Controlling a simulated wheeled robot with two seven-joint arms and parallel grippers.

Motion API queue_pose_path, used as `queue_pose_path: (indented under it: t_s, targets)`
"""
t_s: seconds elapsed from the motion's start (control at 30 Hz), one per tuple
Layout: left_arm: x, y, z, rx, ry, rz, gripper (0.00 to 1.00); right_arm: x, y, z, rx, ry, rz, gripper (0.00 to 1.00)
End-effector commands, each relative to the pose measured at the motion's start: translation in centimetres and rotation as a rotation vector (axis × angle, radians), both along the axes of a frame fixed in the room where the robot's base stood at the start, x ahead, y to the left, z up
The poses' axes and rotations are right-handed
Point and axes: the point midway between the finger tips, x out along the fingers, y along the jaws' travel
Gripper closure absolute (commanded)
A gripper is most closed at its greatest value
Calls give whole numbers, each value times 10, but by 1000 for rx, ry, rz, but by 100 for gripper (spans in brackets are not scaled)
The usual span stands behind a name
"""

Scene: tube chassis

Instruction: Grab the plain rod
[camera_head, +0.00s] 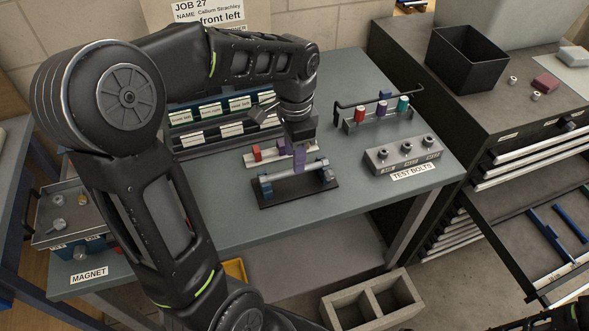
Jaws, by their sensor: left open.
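The gap between the fingers is hard to see.
A small rack with a red block (257,153) stands just behind the rod. A rack with coloured cylinders and a black handle (378,95) stands at the back right. A grey test-bolt block (402,155) lies at right. A labelled bin rack (222,132) stands behind.

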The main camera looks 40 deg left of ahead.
Motion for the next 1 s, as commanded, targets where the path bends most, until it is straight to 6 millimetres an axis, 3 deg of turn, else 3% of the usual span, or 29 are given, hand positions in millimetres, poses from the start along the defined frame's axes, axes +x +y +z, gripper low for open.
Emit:
queue_pose_path:
  t_s: [0.3, 0.9, 1.0]
  targets:
    - [-1, 0, -40, -1, 3, 0, 59, -1, -1, 9, -2, 4, -1, 68]
    - [-1, 0, -41, 0, 1, 1, 59, -1, -1, 9, -2, 4, -1, 68]
    - [-1, 0, -41, 0, 1, 1, 67, -1, -1, 9, -2, 4, -1, 68]
